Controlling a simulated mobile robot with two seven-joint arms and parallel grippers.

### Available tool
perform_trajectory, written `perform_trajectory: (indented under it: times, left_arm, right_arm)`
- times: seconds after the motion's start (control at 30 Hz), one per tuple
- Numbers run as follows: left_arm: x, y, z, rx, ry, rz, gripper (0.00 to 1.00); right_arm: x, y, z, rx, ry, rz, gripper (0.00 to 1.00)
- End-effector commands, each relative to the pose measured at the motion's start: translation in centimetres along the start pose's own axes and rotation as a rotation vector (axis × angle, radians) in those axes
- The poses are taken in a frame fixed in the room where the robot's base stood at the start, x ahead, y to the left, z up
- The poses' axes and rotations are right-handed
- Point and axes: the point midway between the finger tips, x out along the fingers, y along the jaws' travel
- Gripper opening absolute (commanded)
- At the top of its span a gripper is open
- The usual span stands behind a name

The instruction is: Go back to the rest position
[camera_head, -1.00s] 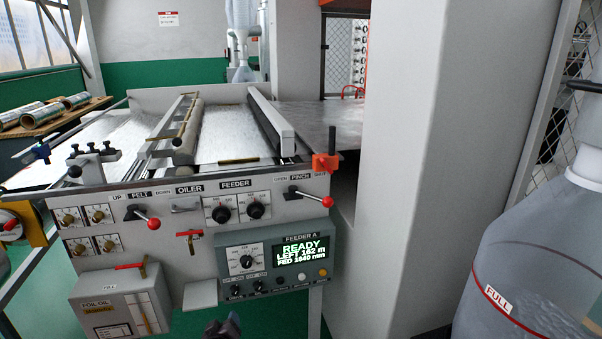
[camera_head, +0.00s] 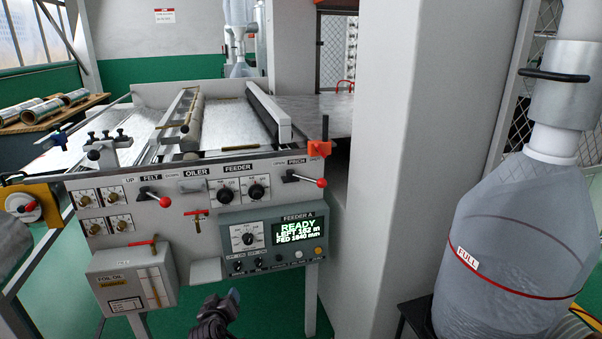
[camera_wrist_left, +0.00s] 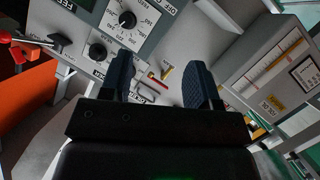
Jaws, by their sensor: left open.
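My left gripper (camera_head: 233,298) shows at the bottom middle of the head view, in front of the machine's lower front and below the feeder control box (camera_head: 236,263). In the left wrist view its two dark fingers (camera_wrist_left: 160,82) stand apart with nothing between them. The machine front panel with dials lies beyond them. My right gripper is in neither view now.
The feeder machine (camera_head: 240,205) fills the left and middle, with red-knobbed levers and an oil box (camera_head: 125,283). A grey pillar (camera_head: 415,130) stands right of it. A large clear bag (camera_head: 515,235) marked FULL hangs at the right. Green floor shows below.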

Motion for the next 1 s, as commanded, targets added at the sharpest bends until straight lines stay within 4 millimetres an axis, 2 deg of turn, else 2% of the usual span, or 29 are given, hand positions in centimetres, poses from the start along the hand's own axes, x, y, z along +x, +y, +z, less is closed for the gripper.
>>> perform_trajectory:
  times: [0.03,0.17,0.27,0.4,0.67,1.0]
  left_arm:
    - [-0.2,0.3,-1.1,0.024,0.013,0.011,0.56]
    - [-1.4,0.6,-3.4,0.098,0.036,0.034,0.56]
    - [-3.3,0.3,-4.5,0.17,0.048,0.043,0.56]
    - [-7.2,-0.9,-4.9,0.277,0.05,0.043,0.56]
    - [-16.6,-3.3,-2.9,0.44,0.011,0.024,0.56]
    - [-29.3,-6.1,1.9,0.551,-0.092,0.0,0.56]
  right_arm:
    - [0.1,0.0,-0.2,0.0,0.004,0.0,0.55]
    - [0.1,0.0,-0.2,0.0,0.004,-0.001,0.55]
    - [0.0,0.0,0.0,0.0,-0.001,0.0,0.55]
    - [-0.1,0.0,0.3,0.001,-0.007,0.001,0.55]
    - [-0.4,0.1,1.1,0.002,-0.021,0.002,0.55]
    - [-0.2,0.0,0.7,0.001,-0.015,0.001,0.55]
